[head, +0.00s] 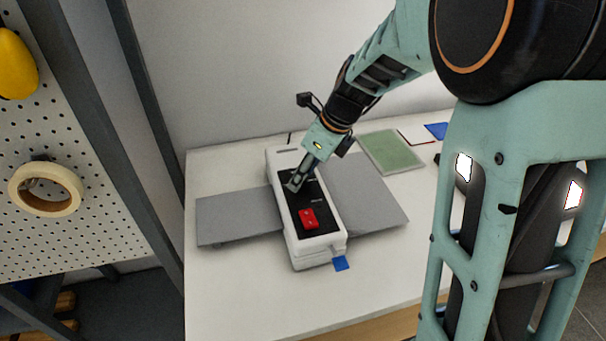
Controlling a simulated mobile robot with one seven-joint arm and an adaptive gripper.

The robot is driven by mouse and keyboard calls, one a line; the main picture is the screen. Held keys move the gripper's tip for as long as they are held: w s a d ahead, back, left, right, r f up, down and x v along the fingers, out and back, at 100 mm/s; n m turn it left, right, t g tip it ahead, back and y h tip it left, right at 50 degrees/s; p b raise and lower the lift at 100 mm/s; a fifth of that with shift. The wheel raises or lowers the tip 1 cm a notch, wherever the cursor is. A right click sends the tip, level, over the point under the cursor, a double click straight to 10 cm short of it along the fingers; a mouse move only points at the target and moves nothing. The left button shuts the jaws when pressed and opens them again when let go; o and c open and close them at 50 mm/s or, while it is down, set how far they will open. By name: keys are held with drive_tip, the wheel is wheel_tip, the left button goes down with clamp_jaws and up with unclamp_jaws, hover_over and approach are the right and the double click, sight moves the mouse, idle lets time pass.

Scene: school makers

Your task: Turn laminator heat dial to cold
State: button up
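The laminator (325,241) is a long white machine with a black top panel, standing on the white table. A red switch (308,219) sits on the panel's near part. My gripper (294,186) points down at the far half of the black panel, with its fingertips at or just above the surface. I cannot tell whether they touch it. The heat dial cannot be made out; the gripper covers that part of the panel. The fingers are seen small and from the side, so their opening is unclear.
Grey flat trays extend to the left (238,215) and right (372,205) of the laminator. A blue tab (341,263) shows at its near end. A green folder (391,152) lies behind on the table (240,295). A pegboard (50,130) with a tape roll stands left.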

drive_tip(key=shift+a+f, duration=0.1)
drive_tip(key=shift+f, duration=0.15)
clamp_jaws()
